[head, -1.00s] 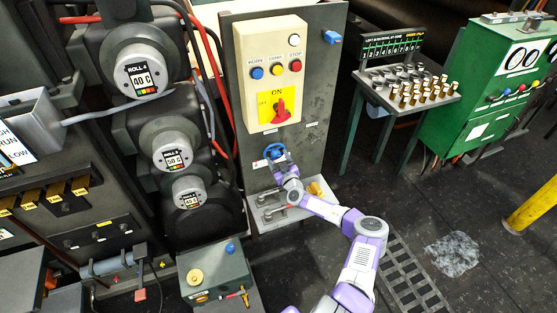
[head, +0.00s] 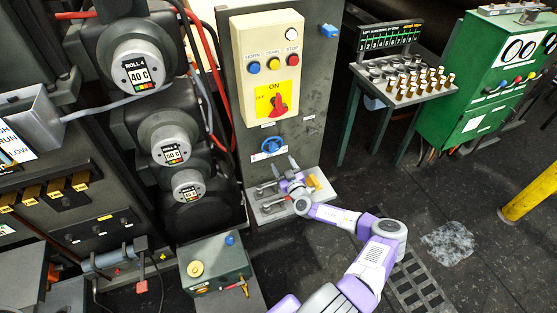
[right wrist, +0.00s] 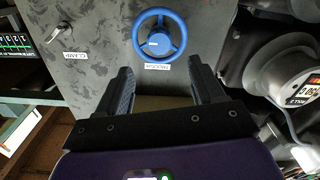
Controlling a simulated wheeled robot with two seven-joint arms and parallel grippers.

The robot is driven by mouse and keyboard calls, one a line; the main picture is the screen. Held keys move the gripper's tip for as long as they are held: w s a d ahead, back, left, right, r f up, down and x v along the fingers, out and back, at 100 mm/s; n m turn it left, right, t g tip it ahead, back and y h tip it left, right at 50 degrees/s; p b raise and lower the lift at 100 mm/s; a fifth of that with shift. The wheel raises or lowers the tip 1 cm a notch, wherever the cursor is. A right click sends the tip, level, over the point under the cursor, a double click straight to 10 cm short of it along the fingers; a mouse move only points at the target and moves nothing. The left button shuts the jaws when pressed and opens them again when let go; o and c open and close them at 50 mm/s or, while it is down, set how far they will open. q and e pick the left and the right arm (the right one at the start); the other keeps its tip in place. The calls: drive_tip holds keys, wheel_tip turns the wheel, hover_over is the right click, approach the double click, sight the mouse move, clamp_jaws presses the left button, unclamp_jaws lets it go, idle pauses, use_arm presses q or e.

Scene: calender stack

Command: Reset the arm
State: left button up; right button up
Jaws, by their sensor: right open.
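My right arm (head: 335,215) is purple and white and comes in from the bottom of the head view. My right gripper (head: 284,166) is at the lower part of the grey panel, below the blue handwheel (head: 272,146). In the right wrist view the fingers (right wrist: 158,88) are spread apart with nothing between them. The blue handwheel also shows there (right wrist: 159,35), beyond the fingertips and apart from them. My left gripper is not in view.
A cream control box (head: 267,68) with several buttons and a red switch is on the grey panel. Rollers (head: 171,146) stand at left. A small green box (head: 216,268) sits below. A rack of cylinders (head: 410,80) and a green cabinet (head: 490,85) stand right. Dark floor at right is mostly clear.

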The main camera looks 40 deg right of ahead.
drive_tip(key=w+a+n+g+y, duration=0.1)
drive_tip(key=a+n+y, duration=0.6)
drive_tip(key=a+n, duration=0.5)
drive_tip(key=a+n+g+y, duration=0.1)
drive_tip(key=a+n+y, duration=0.6)
drive_tip(key=a, duration=0.9)
drive_tip(key=s+a+f+n+g+y, duration=0.3)
drive_tip(key=s+a+n+g, duration=0.25)
drive_tip(key=a+n, duration=0.45)
drive_tip(key=s+a+f+n+g+b, duration=0.1)
drive_tip(key=s+a+f+n+g, duration=0.25)
drive_tip(key=s+n, duration=0.4)
drive_tip(key=s+a+f+n+g, duration=0.3)
drive_tip(key=s+a+n+g, duration=0.15)
drive_tip(key=s+n, duration=0.35)
drive_tip(key=s+d+f+n+h, duration=0.1)
drive_tip(key=s+d+n+h, duration=0.2)
drive_tip(key=n, duration=1)
drive_tip(key=s+d+f+n+g+h+b, duration=0.1)
drive_tip(key=s+d+n+h, duration=0.2)
drive_tip(key=n, duration=0.9)
drive_tip(key=shift+s+d+n+h, duration=0.35)
drive_tip(key=shift+s+d+h, duration=0.05)
drive_tip(key=shift+s+h, duration=0.2)
